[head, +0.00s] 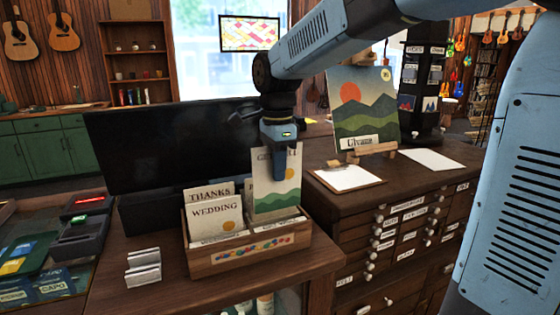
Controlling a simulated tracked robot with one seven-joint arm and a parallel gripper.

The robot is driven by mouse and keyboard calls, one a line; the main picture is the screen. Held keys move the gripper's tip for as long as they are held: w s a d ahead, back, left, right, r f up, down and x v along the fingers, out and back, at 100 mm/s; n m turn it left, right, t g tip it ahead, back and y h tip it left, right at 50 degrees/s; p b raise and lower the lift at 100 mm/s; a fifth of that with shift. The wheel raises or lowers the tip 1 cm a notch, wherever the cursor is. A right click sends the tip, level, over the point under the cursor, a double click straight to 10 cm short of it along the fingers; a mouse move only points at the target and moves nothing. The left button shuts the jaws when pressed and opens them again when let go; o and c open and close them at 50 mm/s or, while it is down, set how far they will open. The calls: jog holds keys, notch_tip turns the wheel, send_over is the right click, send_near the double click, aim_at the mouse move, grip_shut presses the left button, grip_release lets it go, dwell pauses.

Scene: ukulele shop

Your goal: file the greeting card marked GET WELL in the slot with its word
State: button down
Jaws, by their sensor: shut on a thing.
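The gripper covers the middle of the card's word; only some end letters show. The card is upright over the right half of a wooden card box (247,257). Its lower edge meets the box's right side, but I cannot tell how deep it sits. In the left half stand a WEDDING card (216,217) and, behind it, a THANKS card (205,193). The small labels on the box are too small to read.
A dark monitor (160,145) stands behind the box, close to its left. A metal card holder (143,266) and a card terminal (84,232) are to the left. On the right cabinet are a clipboard (346,178) and a landscape picture (364,105) on an easel.

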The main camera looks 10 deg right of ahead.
aim_at(278, 202)
jog(key=shift+f, duration=4.65)
jog(key=c, duration=1.1)
grip_release()
jog(key=shift+c, duration=0.2)
notch_tip(278, 202, up, 14)
jog(key=shift+f, duration=0.1)
